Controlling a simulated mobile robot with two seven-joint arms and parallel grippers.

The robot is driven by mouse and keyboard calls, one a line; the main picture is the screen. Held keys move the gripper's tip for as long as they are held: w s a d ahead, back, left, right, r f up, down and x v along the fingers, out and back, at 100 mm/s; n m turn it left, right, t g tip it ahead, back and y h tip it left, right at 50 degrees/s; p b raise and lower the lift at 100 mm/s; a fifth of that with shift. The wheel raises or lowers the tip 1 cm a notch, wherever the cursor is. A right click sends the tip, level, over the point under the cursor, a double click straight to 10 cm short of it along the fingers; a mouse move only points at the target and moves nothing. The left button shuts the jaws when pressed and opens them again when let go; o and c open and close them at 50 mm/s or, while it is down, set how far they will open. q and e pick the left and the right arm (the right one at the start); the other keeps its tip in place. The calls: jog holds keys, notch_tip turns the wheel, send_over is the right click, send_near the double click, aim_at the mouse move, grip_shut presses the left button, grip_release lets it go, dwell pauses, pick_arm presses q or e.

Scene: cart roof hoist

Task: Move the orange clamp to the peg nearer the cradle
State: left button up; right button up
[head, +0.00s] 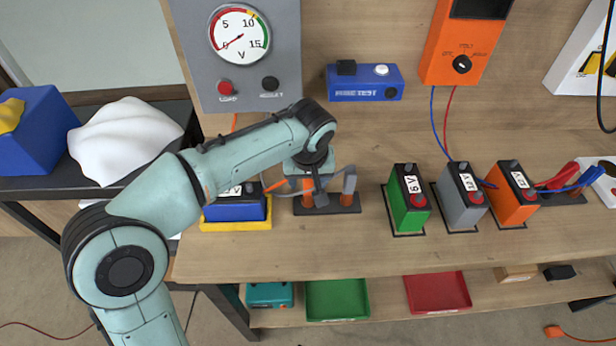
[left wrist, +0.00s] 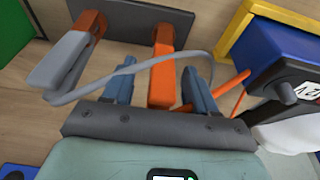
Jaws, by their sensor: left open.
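The orange clamp (left wrist: 162,82) stands at the peg nearer the yellow cradle (left wrist: 285,14) on a dark peg stand (left wrist: 130,20); it also shows in the head view (head: 308,192), partly behind my gripper. My left gripper (left wrist: 158,90) is open, its two blue-grey fingers on either side of the orange clamp, apparently with gaps; contact cannot be told. A grey clamp (left wrist: 60,62) sits on the stand's other orange peg (left wrist: 90,24). In the head view my left gripper (head: 312,190) is over the stand (head: 330,210). The cradle (head: 236,226) holds a blue battery (head: 236,210). My right gripper is not visible.
Green (head: 410,205), grey (head: 460,200) and orange (head: 512,198) batteries stand right of the peg stand. A grey cable (left wrist: 110,80) loops from the grey clamp past my fingers. The gauge panel (head: 240,80) stands behind. Bench front is clear.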

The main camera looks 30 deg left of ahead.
pick_arm(q)
jog(key=p+v, duration=0.3)
jog(key=v, duration=1)
jog(key=shift+r, duration=0.2)
